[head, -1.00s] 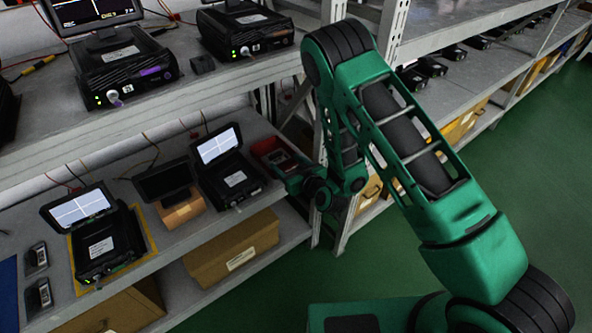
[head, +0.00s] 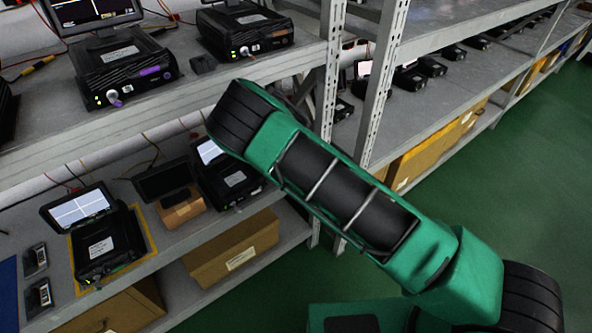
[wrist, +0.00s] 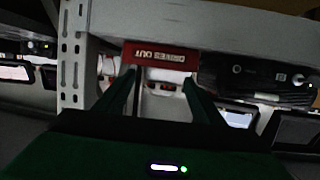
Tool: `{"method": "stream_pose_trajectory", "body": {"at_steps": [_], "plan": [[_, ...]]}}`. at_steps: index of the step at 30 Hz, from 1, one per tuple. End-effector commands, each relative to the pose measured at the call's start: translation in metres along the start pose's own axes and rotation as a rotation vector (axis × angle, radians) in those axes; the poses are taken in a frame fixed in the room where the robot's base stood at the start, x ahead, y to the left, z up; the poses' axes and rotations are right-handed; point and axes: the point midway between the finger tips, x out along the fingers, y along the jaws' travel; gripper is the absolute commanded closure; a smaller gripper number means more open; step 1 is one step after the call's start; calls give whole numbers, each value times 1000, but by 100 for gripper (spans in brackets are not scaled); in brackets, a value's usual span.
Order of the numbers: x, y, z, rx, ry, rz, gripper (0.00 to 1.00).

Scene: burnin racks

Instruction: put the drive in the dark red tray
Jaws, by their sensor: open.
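The dark red tray (wrist: 160,55) shows in the wrist view as a red wall with white lettering, just beyond my fingertips. My gripper (wrist: 160,74) is open, with its two green fingers apart and no drive clearly seen between them. In the head view my arm hides both the gripper and the tray. Small dark units with pale labels, which look like drives, lie at the lower left: one (head: 36,259) and another (head: 39,297). I cannot tell which drive is the task's.
Testers with screens stand on the lower shelf, one on a yellow-edged mat (head: 142,215). A small cardboard box (head: 183,212) stands between them, with a dark patch on top. The green floor (head: 510,200) is clear at right.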

Motion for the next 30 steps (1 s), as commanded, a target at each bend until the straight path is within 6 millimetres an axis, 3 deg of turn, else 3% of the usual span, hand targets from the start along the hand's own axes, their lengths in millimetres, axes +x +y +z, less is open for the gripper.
{"method": "stream_pose_trajectory", "body": {"at_steps": [9,24,30], "plan": [[-16,0,1,-4,0,0,38],[-20,1,-3,-1,6,-1,38],[-22,20,-4,39,-55,37,38]]}}
